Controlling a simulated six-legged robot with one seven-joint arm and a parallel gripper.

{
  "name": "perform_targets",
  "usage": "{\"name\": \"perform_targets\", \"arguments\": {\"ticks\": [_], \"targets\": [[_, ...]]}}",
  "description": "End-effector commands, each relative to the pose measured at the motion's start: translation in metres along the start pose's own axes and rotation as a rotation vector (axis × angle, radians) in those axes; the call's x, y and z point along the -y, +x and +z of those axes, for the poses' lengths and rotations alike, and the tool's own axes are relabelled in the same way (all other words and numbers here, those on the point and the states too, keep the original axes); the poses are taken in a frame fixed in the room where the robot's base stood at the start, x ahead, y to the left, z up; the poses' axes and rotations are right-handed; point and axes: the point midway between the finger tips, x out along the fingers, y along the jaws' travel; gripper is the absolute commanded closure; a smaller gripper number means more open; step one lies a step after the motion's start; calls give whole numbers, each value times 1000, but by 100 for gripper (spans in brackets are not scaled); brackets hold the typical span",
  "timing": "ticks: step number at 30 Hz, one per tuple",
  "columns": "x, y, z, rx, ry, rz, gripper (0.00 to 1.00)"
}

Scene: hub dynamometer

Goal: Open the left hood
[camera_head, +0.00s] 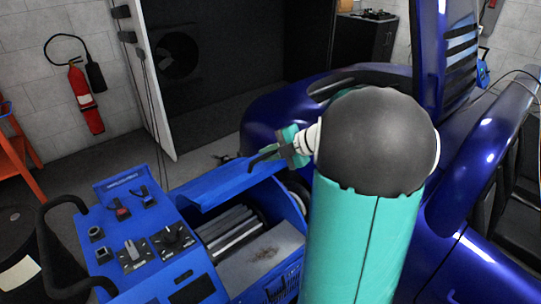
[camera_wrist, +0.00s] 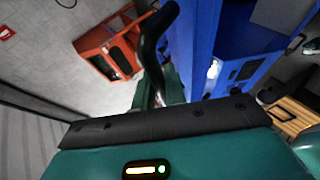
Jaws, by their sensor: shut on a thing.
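The left hood (camera_head: 215,191) is a blue panel on the blue dynamometer, lifted and tilted, with the opening below it exposed. Grey ribbed parts (camera_head: 232,232) show inside. My gripper (camera_head: 268,157) is at the hood's far right end, shut on its black handle. In the wrist view the curved black handle (camera_wrist: 152,42) runs down between the green fingers of my gripper (camera_wrist: 160,92). The blue hood (camera_wrist: 192,45) is just right of it there. My arm hides part of the machine's right side.
A control panel (camera_head: 140,235) with knobs is left of the opening. A dark blue vehicle (camera_head: 270,118) stands close behind and right of my arm. A red extinguisher (camera_head: 84,98) hangs on the wall. An orange frame (camera_head: 18,150) is at the far left. Some floor (camera_head: 205,150) behind the machine is clear.

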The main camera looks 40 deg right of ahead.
Motion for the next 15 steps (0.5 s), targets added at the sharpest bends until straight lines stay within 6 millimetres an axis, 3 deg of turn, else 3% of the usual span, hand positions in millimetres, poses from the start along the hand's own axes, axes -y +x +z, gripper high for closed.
{"name": "perform_targets", "arguments": {"ticks": [1, 2, 4, 15], "targets": [[-2, -3, 0, 2, -3, 4, 100], [-2, -3, 0, 2, -3, 4, 82], [-2, -3, 0, 2, -3, 4, 68], [0, -1, 0, -1, -1, 1, 66]]}}
